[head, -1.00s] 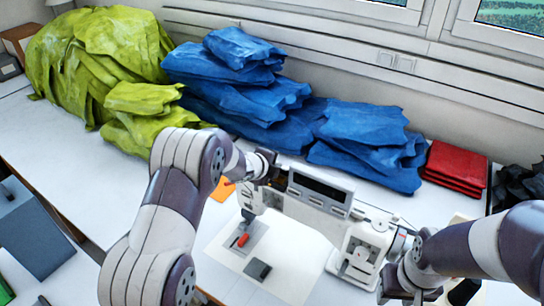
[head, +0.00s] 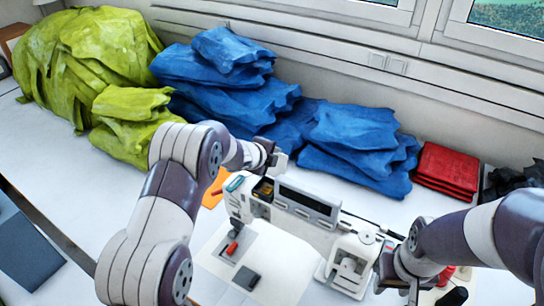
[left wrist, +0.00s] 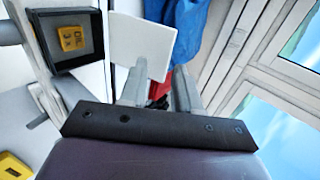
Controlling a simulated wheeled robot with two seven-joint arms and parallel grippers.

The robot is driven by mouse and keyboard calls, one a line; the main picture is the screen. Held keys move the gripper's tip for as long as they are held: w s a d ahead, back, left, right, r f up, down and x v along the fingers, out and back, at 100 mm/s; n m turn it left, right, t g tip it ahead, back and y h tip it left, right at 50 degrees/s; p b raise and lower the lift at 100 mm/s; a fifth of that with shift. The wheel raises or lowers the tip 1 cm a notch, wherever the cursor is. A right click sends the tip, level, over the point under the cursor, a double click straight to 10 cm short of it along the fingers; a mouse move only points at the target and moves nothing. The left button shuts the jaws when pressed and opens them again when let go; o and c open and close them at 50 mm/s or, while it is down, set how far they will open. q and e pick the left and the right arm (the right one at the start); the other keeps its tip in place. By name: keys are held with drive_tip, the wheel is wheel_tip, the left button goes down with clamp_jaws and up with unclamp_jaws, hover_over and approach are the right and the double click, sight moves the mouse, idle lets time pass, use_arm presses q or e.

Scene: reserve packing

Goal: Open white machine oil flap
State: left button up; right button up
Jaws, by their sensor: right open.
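The white sewing machine (head: 300,232) stands on the table in the head view. At its upper left end an oil compartment (head: 263,189) is uncovered, with something yellow inside. In the left wrist view the compartment (left wrist: 72,40) is a dark recess with a yellow part. The white flap (left wrist: 142,45) stands raised beside it, and shows small in the head view (head: 279,163). My left gripper (left wrist: 158,82) is at the flap, fingers apart with a gap between them; contact is unclear. My right gripper (head: 418,290) is open at the machine's right end, partly hidden by its arm.
Blue cloth piles (head: 352,135) lie behind the machine and green cloth (head: 85,60) lies at the back left. Folded red cloth (head: 447,170) and black cloth (head: 515,185) are at the right. Clear white table (head: 60,140) shows at left.

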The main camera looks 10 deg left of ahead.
use_arm(q)
drive_tip(key=shift+s+a, duration=0.2)
drive_tip(key=shift+s, duration=0.05)
drive_tip(key=b+v, duration=0.2)
drive_tip(key=v, duration=1)
drive_tip(key=shift+s+r, duration=0.2)
